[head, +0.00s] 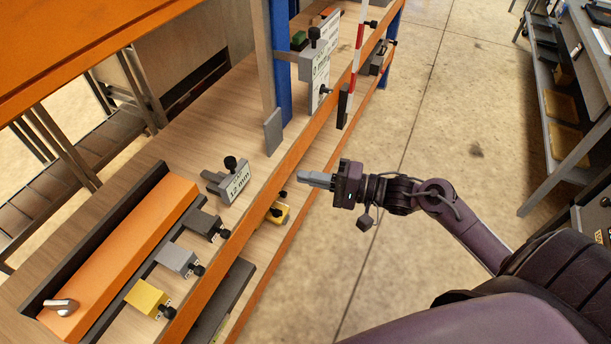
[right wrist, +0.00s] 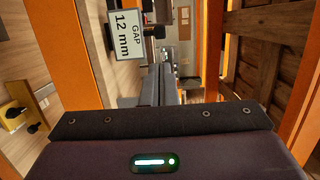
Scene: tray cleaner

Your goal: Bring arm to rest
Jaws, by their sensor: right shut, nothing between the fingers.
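My right arm comes in from the right in the head view. My right gripper (head: 305,178) is shut and empty, pointing left, and appears in front of the orange front beam of the workbench. Its grey fingers also show in the right wrist view (right wrist: 164,85). A grey block with a white "GAP 12 mm" label and a black knob (head: 235,183) stands on the bench left of the gripper, apart from it. The label also shows in the right wrist view (right wrist: 125,35). My left gripper is not in view.
An orange machine with a silver knob (head: 125,255) lies along the bench, with black, grey and yellow (head: 147,299) knobbed blocks beside it. A red-and-white striped post (head: 356,50) stands beyond the gripper. The floor (head: 440,110) right of the bench is clear. A metal shelf (head: 555,120) stands far right.

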